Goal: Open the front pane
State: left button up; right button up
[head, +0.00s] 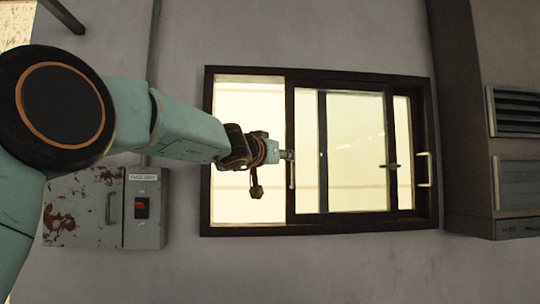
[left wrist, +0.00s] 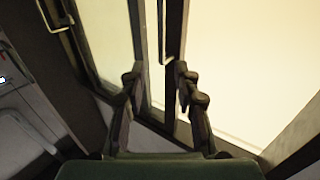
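The window has dark-framed sliding panes with pale, bright glass. The front pane's left upright (head: 290,110) stands right of a bright bare section. A thin bar handle (head: 291,178) is on that upright; it also shows in the left wrist view (left wrist: 162,35). My left gripper (head: 288,155) is at this handle, at the upper part of it in the head view. In the left wrist view its two fingers (left wrist: 158,82) stand apart, one on each side of the handle's line. Contact cannot be told. My right gripper is not in view.
The dark window frame (head: 330,225) is set in a grey wall (head: 300,30). Other handles sit on the window's right side (head: 424,168). A rusty grey box (head: 82,215) and a switch box (head: 146,225) are at lower left. A grey vented cabinet (head: 470,100) stands at right.

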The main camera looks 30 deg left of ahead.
pick_arm(q)
jog(key=s, duration=0.5)
jog(key=shift+s+a, duration=0.15)
jog(key=shift+s, duration=0.2)
jog(key=shift+w+f, duration=0.1)
dwell(0.5)
